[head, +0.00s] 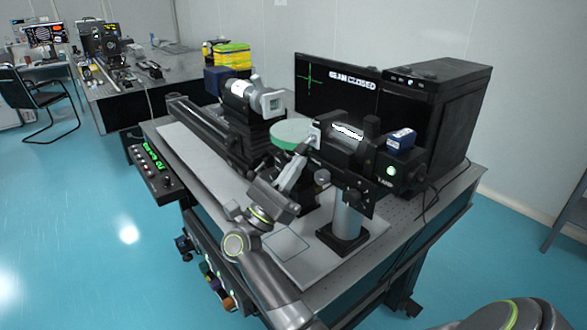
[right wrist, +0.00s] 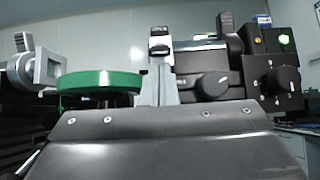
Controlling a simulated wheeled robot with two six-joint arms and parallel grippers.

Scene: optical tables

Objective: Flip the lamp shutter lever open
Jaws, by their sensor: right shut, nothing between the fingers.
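The lamp (head: 345,140) is a black housing with a bright slot, mounted on the rail of the bench; it also shows in the right wrist view (right wrist: 200,58). A small upright black tab (right wrist: 226,24) stands on it, which may be the shutter lever; I cannot tell for sure. My right gripper (head: 302,152) is shut and empty, its tips pointing up at the lamp's left end, beside the green disc (head: 291,133). In the right wrist view its fingers (right wrist: 158,82) stand in front of a pale and black end piece (right wrist: 160,42). Contact cannot be told. My left gripper is out of view.
The monitor (head: 318,95) reads "BEAM CLOSED". A black computer case (head: 440,105) stands at the right. A white cylindrical device (head: 240,92) is left of the disc. A post (head: 347,215) stands below the lamp. A control box (head: 152,168) hangs on the left edge.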

